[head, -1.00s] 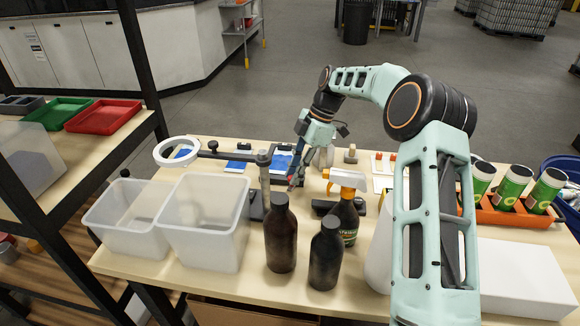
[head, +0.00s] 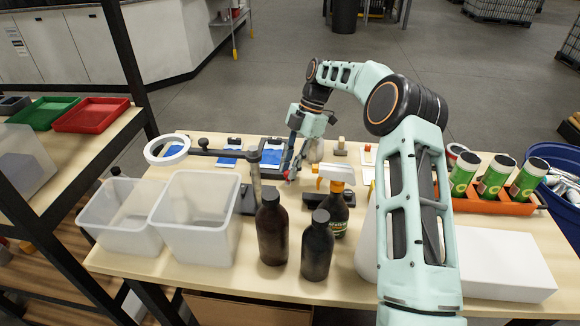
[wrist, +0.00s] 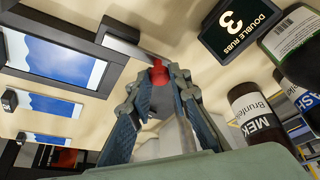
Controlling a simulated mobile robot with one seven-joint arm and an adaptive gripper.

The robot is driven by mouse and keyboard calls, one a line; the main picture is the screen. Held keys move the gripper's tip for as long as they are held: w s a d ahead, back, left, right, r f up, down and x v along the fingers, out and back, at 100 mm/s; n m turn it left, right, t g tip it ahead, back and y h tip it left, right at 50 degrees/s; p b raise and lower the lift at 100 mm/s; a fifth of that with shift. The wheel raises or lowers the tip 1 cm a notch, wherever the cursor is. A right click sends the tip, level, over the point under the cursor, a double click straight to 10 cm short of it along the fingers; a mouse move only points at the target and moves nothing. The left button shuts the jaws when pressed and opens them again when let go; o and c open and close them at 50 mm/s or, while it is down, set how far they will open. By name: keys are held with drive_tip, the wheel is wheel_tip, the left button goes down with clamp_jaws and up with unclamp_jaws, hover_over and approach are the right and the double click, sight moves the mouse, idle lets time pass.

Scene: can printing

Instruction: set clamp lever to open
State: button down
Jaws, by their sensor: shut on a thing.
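My gripper (head: 291,172) reaches down to the back middle of the table, behind the dark bottles. In the wrist view its two fingers (wrist: 160,85) close around a small part with a red tip (wrist: 158,74), which looks like the clamp lever's end. The red tip shows between the fingertips beside a dark bar (wrist: 122,42). The rest of the lever and the clamp are hidden by the fingers, so I cannot tell the lever's angle. Blue-and-white printed sheets (wrist: 60,45) lie beside the bar.
A counter reading 3 double rubs (wrist: 240,22) and a MEK bottle (wrist: 258,118) are close to my gripper. Dark bottles (head: 272,232), clear bins (head: 190,225), a ring magnifier (head: 167,151) and an orange rack of green cans (head: 495,204) crowd the table. A white box (head: 505,265) lies front right.

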drive_tip(key=c, duration=1.8)
unclamp_jaws()
drive_tip(key=shift+d, duration=0.1)
drive_tip(key=shift+o, duration=0.2)
drive_tip(key=shift+r, duration=0.1)
drive_tip(key=v, duration=1.1)
drive_tip(key=shift+d+r, duration=0.15)
drive_tip(key=shift+r, duration=0.2)
drive_tip(key=shift+w, duration=0.1)
